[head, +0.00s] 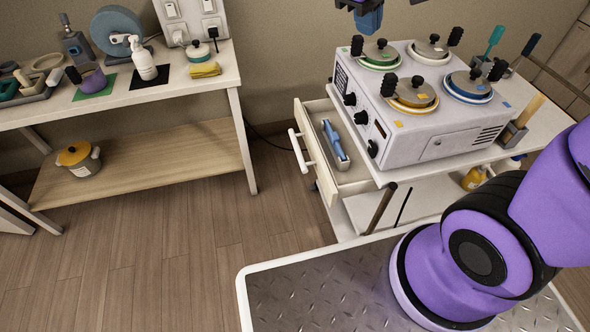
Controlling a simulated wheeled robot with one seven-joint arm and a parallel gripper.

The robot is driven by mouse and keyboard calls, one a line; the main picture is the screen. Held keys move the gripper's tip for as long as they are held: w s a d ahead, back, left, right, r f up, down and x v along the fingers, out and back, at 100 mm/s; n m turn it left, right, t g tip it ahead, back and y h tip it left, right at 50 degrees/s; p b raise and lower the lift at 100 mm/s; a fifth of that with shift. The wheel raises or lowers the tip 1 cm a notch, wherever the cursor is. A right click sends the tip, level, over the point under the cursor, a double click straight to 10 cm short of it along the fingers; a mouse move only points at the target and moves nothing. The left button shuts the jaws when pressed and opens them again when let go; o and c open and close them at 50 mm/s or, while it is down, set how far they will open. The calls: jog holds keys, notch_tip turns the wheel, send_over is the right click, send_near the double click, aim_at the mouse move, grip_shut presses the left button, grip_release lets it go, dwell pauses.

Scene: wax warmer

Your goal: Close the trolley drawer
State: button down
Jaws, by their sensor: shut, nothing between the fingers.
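The trolley drawer (357,174) stands pulled out from the left side of the white trolley (540,120), under its top. Its white bar handle (299,151) is on the left face of the drawer front. A grey tray with a blue item (335,141) lies inside the drawer. My gripper (369,20) shows only in part at the top edge of the head view, blue and dark, pointing down. It is shut and empty. In the picture it is above and right of the drawer, apart from the handle.
A wax warmer (425,130) with several lidded pots stands on the trolley top. Wooden floor (230,225) between bench and drawer is clear.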

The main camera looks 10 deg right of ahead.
jog(key=w+a+f+n+h, duration=0.1)
jog(key=w+a+f+n, duration=0.1)
jog(key=w+a+f, duration=0.3)
jog(key=w+a+f+n+g+h, duration=0.1)
jog(key=w+a+f+n+h, duration=0.15)
jog(key=f, duration=0.55)
jog(key=w+a+f+n+h, duration=0.1)
jog(key=w+a+f+n, duration=0.2)
jog(key=a+f, duration=0.25)
jog(key=s+a+f+n+t+h, duration=0.15)
jog(key=a+f+n, duration=0.3)
jog(key=f, duration=0.95)
jog(key=s+a+f+n+t+h, duration=0.1)
jog(key=s+a+f+n+h, duration=0.3)
jog(key=f, duration=1)
jog(key=w+d+f+y, duration=0.1)
jog(key=w+d+f, duration=0.1)
jog(key=d, duration=0.3)
jog(key=w+d+f+m+y, duration=0.1)
jog(key=w+d+f, duration=0.1)
jog(key=d, duration=0.4)
jog(key=shift+f, duration=0.7)
jog(key=shift+d+g, duration=0.1)
jog(key=shift+g, duration=0.15)
